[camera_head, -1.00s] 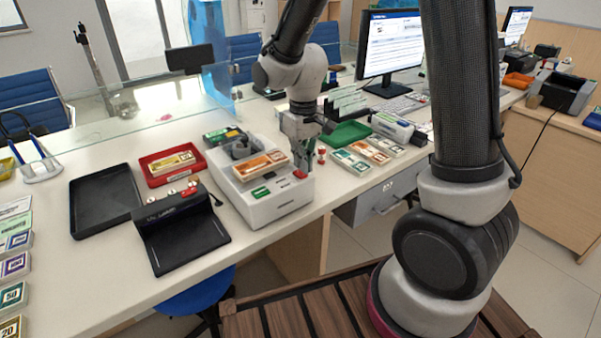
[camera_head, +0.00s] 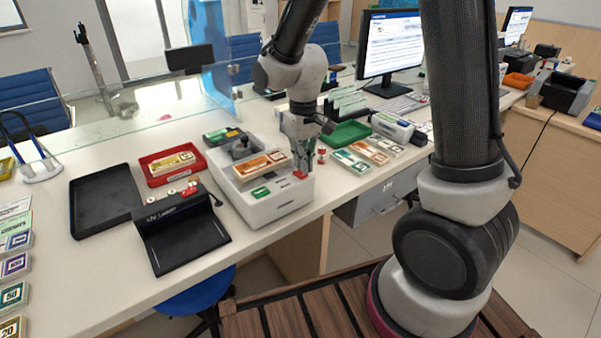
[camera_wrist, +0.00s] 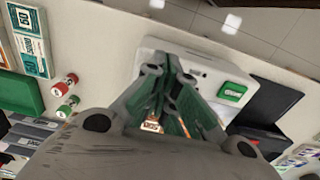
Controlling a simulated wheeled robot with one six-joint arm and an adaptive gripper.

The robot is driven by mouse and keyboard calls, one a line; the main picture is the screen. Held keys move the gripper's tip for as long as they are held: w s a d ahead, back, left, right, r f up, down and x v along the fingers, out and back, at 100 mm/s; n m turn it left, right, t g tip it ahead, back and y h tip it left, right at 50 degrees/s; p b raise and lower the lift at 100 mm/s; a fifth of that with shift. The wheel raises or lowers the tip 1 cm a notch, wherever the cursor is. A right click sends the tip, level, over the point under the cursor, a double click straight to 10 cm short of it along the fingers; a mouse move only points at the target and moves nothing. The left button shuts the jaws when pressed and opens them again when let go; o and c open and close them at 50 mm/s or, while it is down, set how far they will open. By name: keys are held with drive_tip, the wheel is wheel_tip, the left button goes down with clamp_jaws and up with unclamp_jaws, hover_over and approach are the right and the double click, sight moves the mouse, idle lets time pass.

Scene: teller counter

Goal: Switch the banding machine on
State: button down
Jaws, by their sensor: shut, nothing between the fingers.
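The banding machine (camera_head: 282,208) is a white box on the counter, with an orange-banded note bundle (camera_head: 261,165) on top. A green labelled patch (camera_head: 260,192) is at its front left; the patch also shows in the wrist view (camera_wrist: 232,91). A small red part (camera_head: 300,175) is at its front right top corner. My gripper (camera_head: 304,171) is shut and empty, pointing down at that corner, right by the red part. I cannot tell whether the tips touch it. In the wrist view, the fingers (camera_wrist: 172,75) lie over the white machine and hide the red part.
A black UV lamp stand (camera_head: 185,240), a red tray (camera_head: 172,164) and a black tray (camera_head: 103,202) lie to the left. A green tray (camera_head: 347,134) and several banded note bundles (camera_head: 368,151) lie to the right. A glass screen runs behind.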

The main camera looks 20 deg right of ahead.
sight(303, 175)
drive_tip(key=shift+f, duration=1.1)
idle(0.3)
drive_tip(key=shift+r, duration=3.5)
